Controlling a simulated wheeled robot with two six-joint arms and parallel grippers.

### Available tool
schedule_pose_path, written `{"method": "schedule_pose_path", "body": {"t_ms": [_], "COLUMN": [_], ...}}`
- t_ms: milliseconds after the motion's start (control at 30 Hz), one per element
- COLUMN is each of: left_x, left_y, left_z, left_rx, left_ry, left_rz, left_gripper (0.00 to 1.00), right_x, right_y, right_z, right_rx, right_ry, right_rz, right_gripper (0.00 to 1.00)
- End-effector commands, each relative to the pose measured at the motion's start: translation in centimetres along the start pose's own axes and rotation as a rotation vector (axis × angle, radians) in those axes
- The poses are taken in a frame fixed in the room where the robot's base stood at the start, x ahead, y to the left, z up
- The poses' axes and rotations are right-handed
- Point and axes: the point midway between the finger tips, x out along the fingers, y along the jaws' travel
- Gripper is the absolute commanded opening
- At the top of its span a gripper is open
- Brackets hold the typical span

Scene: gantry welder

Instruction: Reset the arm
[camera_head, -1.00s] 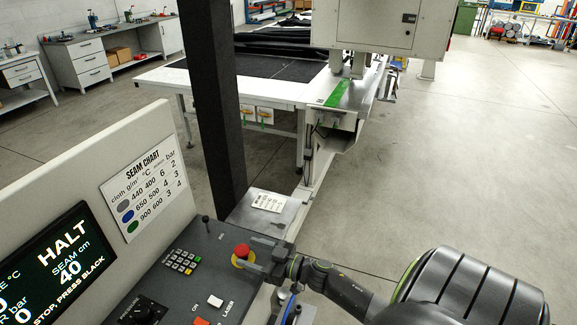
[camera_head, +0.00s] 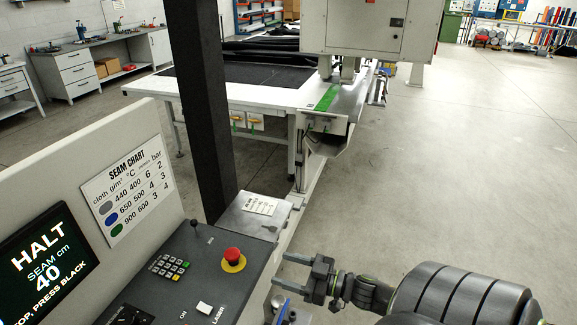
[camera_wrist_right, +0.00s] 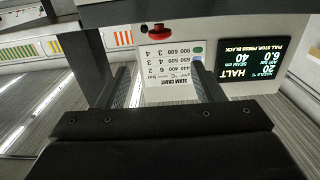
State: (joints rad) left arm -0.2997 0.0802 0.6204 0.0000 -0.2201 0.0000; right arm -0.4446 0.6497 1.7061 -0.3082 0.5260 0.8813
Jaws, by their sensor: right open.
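My right gripper (camera_head: 281,270) is open and empty, held to the right of the control panel with its two fingers pointing left. Its arm comes in from the lower right. In the wrist view its fingers (camera_wrist_right: 163,80) stand apart with nothing between them. The red mushroom button (camera_head: 233,257) on its yellow base sits on the panel, a short gap left of the fingers. The button also shows in the wrist view (camera_wrist_right: 152,28). The screen (camera_head: 47,262) reads HALT, SEAM cm 40 and press black. My left gripper is not in view.
The dark control panel (camera_head: 168,292) carries a keypad (camera_head: 169,267), a small lever and a white switch (camera_head: 204,308). A seam chart (camera_head: 127,189) stands behind it. A dark post (camera_head: 205,120) rises beyond, before the welder's table (camera_head: 270,96). The floor at right is clear.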

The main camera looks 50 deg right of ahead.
Motion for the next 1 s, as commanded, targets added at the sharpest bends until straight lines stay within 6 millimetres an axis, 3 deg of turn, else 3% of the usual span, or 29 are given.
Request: {"method": "schedule_pose_path", "body": {"t_ms": [367,467,567,767,867,1000], "left_x": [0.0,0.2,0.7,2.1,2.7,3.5], "left_y": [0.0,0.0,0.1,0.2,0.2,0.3], "left_z": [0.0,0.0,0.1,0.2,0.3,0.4], "left_rx": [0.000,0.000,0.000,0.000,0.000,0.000], "left_ry": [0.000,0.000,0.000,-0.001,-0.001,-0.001], "left_rz": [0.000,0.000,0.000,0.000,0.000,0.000], "left_gripper": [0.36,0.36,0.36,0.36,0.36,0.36], "right_x": [0.0,-0.2,-1.0,-5.5,-8.6,-13.4], "right_y": [0.0,0.6,2.2,4.5,3.5,-0.2], "right_z": [0.1,1.4,5.4,19.1,26.1,35.0], "right_rx": [0.000,0.001,0.004,0.024,0.045,0.089], "right_ry": [-0.001,-0.019,-0.083,-0.360,-0.533,-0.788], "right_rz": [0.002,0.035,0.130,0.395,0.487,0.557], "right_gripper": [0.61,0.61,0.61,0.61,0.61,0.61]}}
